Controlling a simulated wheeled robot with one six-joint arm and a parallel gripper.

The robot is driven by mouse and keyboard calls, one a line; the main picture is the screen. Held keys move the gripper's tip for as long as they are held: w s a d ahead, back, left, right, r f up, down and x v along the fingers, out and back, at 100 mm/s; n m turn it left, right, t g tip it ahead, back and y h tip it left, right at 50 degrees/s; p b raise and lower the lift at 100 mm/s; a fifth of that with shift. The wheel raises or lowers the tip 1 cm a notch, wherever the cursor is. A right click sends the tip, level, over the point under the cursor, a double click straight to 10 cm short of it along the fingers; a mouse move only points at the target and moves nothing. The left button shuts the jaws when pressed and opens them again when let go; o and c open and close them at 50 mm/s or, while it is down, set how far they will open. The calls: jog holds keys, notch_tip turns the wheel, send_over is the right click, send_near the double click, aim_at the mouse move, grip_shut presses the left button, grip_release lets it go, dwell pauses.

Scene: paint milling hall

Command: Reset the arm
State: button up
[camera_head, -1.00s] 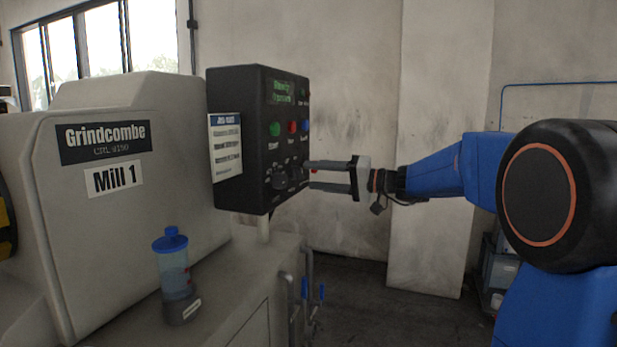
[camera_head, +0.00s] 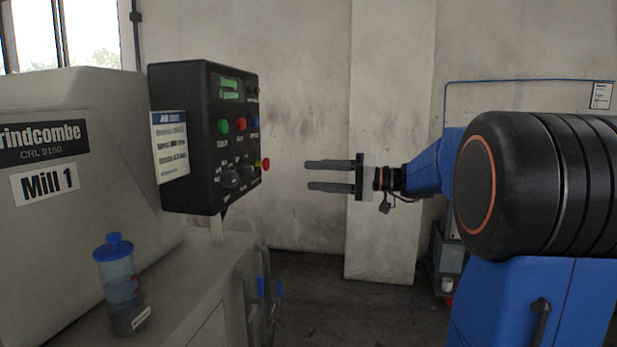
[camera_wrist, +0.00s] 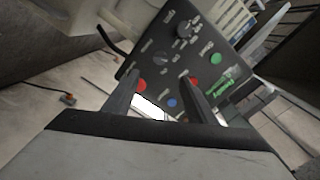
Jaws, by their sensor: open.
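My gripper (camera_head: 310,175) is open and empty, its two dark fingers pointing left toward the black control panel (camera_head: 205,150). In the head view a clear gap lies between the fingertips and the panel. The panel has a lit green display, green, red and blue buttons, dark knobs, and a red-and-yellow button on its right side. In the wrist view the panel (camera_wrist: 160,72) appears tilted beyond the two fingers of my gripper (camera_wrist: 157,85). My blue and black arm reaches in from the right.
The grey mill (camera_head: 80,220), labelled Mill 1, stands at left. A clear container with a blue lid (camera_head: 117,270) sits on its ledge. Pipes with blue valve handles (camera_head: 261,290) stand below the panel. Floor space is open below my gripper.

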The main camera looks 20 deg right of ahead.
jog(key=shift+s+d, duration=0.15)
dwell(0.4)
jog(key=s+a+f+g+h, duration=0.5)
jog(key=s+a+f+g, duration=0.1)
jog(key=s+a+f, duration=0.8)
jog(key=s+d+f+h, duration=0.3)
jog(key=s+f+h, duration=0.1)
jog(key=s+f, duration=0.3)
jog(key=s+d+f+n+h, duration=0.1)
jog(key=s+d+f+h, duration=0.3)
jog(key=s+f, duration=0.4)
jog(key=s+h, duration=0.1)
jog(key=s, duration=0.2)
jog(key=shift+s+f+h, duration=0.2)
jog(key=shift+s+h, duration=0.1)
